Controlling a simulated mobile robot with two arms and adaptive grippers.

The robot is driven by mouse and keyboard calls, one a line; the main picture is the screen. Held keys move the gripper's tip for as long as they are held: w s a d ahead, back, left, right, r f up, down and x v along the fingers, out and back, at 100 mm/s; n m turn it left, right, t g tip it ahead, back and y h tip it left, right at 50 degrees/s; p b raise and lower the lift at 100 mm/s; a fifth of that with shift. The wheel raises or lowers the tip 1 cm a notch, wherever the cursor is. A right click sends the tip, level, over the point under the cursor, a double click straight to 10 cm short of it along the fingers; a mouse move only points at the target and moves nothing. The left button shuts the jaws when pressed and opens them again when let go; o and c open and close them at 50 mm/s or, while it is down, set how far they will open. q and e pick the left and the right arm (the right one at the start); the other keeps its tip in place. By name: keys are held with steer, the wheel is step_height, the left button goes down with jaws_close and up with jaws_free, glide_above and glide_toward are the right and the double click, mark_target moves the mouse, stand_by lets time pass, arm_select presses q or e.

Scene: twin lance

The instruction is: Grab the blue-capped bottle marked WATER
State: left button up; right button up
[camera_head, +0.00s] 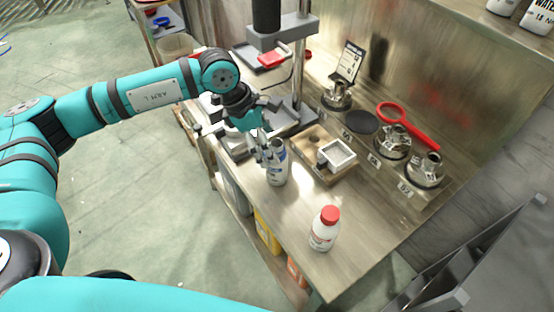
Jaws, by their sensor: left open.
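A white bottle (276,172) with a dark blue label marking stands upright on the metal bench near its front edge. Its top is partly covered by my left gripper, so I cannot make out its cap or read its marking. My left gripper (265,150) is open, with its fingers at the upper part of this bottle; I cannot tell whether they touch it. Another white bottle (325,228) with a red cap stands at the near right of the bench. A bottle marked WATER (539,16) is cut off at the top right corner. My right gripper is out of view.
A wooden block with a square white-rimmed tray (337,156) lies behind the bottle. Metal fittings (391,142) and a red ring-handled tool (413,124) line the back. A press column (299,70) stands beyond my gripper. Bench around the red-capped bottle is clear.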

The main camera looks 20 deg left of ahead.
mark_target(277, 175)
arm_select(q)
steer(key=shift+x, duration=1.15)
steer(key=shift+d+f+p, duration=0.1)
steer(key=shift+f+p, duration=0.2)
steer(key=shift+p, duration=0.25)
steer(key=p+x, duration=0.1)
steer(key=x, duration=0.2)
steer(key=shift+a+f+p, duration=0.25)
steer(key=shift+f+p, duration=0.1)
steer(key=shift+f, duration=0.05)
steer(key=shift+w+d+f, duration=0.1)
steer(key=shift+d+f, duration=0.1)
steer(key=shift+f, duration=0.25)
steer(key=c, duration=1.3)
steer(key=shift+c, duration=1.1)
steer(key=shift+r, duration=0.2)
